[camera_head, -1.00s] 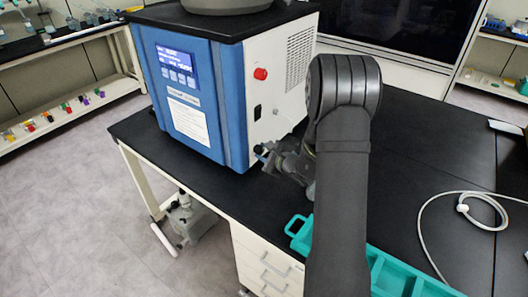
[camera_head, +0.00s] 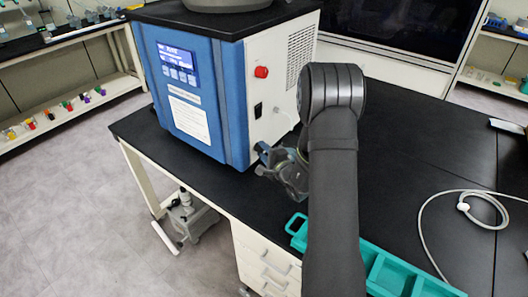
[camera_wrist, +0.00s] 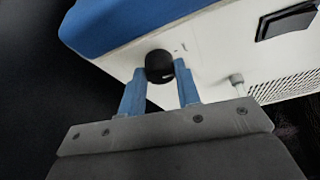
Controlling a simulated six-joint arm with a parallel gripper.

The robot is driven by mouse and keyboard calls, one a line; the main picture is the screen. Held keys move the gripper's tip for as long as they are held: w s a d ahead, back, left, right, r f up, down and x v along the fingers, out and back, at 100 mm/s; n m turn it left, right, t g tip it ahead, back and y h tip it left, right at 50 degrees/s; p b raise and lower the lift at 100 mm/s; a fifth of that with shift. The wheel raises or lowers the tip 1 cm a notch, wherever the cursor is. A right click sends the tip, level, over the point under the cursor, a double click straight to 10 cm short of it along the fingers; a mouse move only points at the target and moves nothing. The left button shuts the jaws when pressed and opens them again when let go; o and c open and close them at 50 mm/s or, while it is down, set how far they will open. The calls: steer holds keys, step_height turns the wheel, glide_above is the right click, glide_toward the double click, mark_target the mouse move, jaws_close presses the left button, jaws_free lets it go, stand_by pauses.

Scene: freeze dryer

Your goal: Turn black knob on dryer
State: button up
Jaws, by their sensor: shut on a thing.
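The freeze dryer (camera_head: 195,95) is a blue and white box with a lit display, standing on the black bench. Its black knob (camera_wrist: 159,66) is round and sits low on the white side panel in the wrist view. My gripper (camera_wrist: 159,80) has its two blue fingers on either side of the knob and is shut on it. In the head view my gripper (camera_head: 262,152) is at the lower part of the dryer's side, and it hides the knob there.
A red button (camera_head: 261,72) and a black switch (camera_head: 258,111) are above on the same panel. A pale fitting (camera_wrist: 237,85) protrudes beside the knob. A teal tray (camera_head: 390,275) and a white cable (camera_head: 425,225) lie on the bench.

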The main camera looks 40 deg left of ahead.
stand_by(0.4)
steer(key=o, duration=1)
steer(key=shift+c, duration=0.2)
steer(key=shift+d, duration=0.1)
steer(key=v, duration=1.7)
steer(key=shift+s, duration=0.15)
steer(key=x, duration=1.7)
